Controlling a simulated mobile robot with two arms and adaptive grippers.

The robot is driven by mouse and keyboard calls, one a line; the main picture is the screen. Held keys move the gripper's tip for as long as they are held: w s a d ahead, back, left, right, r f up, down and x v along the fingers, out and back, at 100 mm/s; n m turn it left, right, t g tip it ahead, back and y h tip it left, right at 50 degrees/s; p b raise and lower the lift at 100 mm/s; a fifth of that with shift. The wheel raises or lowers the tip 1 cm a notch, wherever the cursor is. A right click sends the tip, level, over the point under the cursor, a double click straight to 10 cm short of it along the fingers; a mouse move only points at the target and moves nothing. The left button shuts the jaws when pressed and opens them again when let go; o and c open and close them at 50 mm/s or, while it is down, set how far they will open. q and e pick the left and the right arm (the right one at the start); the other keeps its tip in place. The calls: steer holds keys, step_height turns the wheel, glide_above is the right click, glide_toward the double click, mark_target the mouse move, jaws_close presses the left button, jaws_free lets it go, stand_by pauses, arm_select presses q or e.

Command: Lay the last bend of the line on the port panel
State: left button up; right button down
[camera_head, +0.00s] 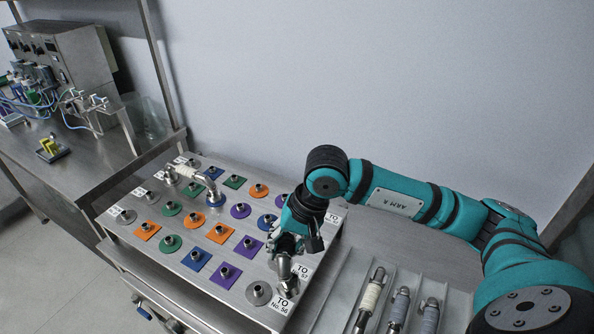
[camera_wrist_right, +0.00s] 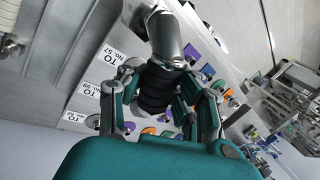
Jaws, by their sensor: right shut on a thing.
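The port panel (camera_head: 128,232) is a grey metal plate with several short ports on orange, green, blue, purple and grey markers. One bend (camera_head: 187,173) lies on it at the far left; its near end meets a port with a blue round marker (camera_head: 214,201). My right gripper (camera_head: 287,244) is over the panel's right end, shut on a metal bend (camera_head: 284,268) with a black sleeve. The held bend fills the middle of the right wrist view (camera_wrist_right: 165,38). Whether its ends touch any port is hidden. My left gripper is not in view.
A grooved tray (camera_head: 335,285) right of the panel holds several bends, one with a cream sleeve (camera_head: 370,297). "TO" labels, one reading No. 56 (camera_head: 287,302), line the panel's right edge. A steel bench (camera_head: 80,175) with equipment stands at the left. A wall is behind.

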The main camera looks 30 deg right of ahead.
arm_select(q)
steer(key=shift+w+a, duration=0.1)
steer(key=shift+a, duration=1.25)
arm_select(e)
steer(key=w+d+m+h, duration=0.4)
steer(key=w+m, duration=0.4)
steer(key=m, duration=0.3)
steer(key=w+d+m+h, duration=0.4)
steer(key=w+m, duration=0.5)
steer(key=m, duration=0.2)
steer(key=shift+w+d+r+m+t+h, duration=0.2)
steer(key=shift+d+r+m+t+h, duration=0.1)
steer(key=shift+r+m, duration=0.1)
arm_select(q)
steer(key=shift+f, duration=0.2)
arm_select(e)
steer(key=shift+f, duration=0.1)
arm_select(q)
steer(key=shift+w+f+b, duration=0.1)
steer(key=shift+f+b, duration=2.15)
steer(key=shift+b, duration=0.1)
arm_select(e)
steer(key=shift+f, duration=2.75)
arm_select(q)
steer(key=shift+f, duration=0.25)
arm_select(e)
steer(key=shift+f, duration=0.25)
